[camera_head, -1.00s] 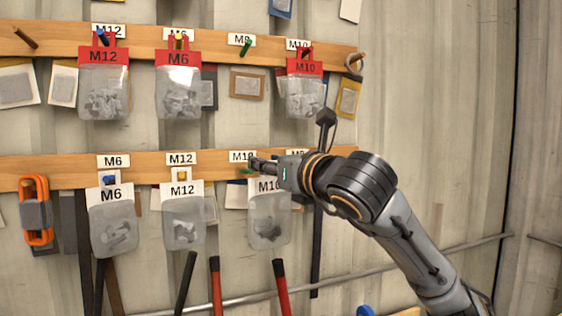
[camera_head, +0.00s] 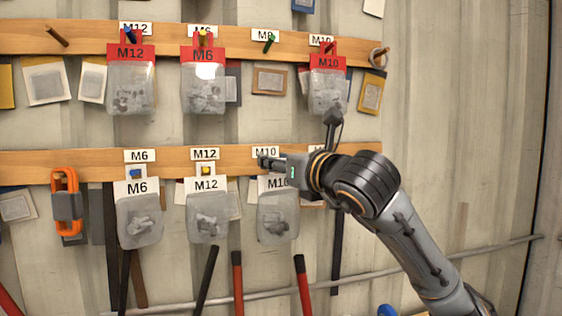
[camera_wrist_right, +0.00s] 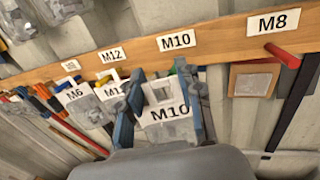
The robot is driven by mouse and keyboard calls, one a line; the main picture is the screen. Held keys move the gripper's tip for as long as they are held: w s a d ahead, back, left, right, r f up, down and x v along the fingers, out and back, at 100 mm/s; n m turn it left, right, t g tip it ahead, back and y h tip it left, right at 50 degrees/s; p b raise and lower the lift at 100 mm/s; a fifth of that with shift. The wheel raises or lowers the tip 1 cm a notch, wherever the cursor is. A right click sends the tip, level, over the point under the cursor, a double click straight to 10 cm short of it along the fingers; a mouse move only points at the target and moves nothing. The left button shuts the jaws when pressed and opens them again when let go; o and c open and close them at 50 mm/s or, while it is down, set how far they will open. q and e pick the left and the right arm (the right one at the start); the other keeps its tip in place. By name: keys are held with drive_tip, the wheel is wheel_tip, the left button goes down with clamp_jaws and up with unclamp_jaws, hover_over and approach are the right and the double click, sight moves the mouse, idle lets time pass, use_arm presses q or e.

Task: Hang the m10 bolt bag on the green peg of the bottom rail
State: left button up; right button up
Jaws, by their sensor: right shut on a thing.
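The M10 bolt bag (camera_head: 278,217) is a clear bag of grey bolts with a white header. It hangs upright from my right gripper (camera_head: 264,162), in front of the bottom rail (camera_head: 365,160). In the right wrist view my right gripper (camera_wrist_right: 157,76) has its fingers on either side of the bag's white header (camera_wrist_right: 167,112), which has a square hole. The gripper is just below the rail's M10 label (camera_head: 265,152). The green peg is hidden behind the gripper in the head view. Whether the header is around the peg, I cannot tell. My left gripper is out of view.
White-header M6 (camera_head: 139,218) and M12 (camera_head: 207,215) bags hang to the left on the bottom rail. Red-header bags, including an M10 bag (camera_head: 327,90), hang on the top rail (camera_head: 90,42). A red peg (camera_wrist_right: 283,55) under the M8 label is bare.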

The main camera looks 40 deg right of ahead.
drive_tip(key=shift+w+d+f+p, duration=0.1)
drive_tip(key=shift+w+d+p, duration=0.15)
drive_tip(key=shift+w+d, duration=0.4)
drive_tip(key=shift+w+d+p, duration=0.2)
drive_tip(key=shift+w+d, duration=0.05)
drive_tip(key=shift+w, duration=0.75)
drive_tip(key=shift+w+d+f+p, duration=0.1)
drive_tip(key=shift+w+d+p, duration=0.15)
drive_tip(key=shift+w+d, duration=0.4)
drive_tip(key=shift+w+d+f+b, duration=0.1)
drive_tip(key=shift+w+f+b, duration=0.05)
drive_tip(key=shift+w, duration=0.25)
drive_tip(key=shift+w+d+f+b, duration=0.1)
drive_tip(key=shift+w+b, duration=0.05)
drive_tip(key=shift+w, duration=0.25)
drive_tip(key=o, duration=1.3)
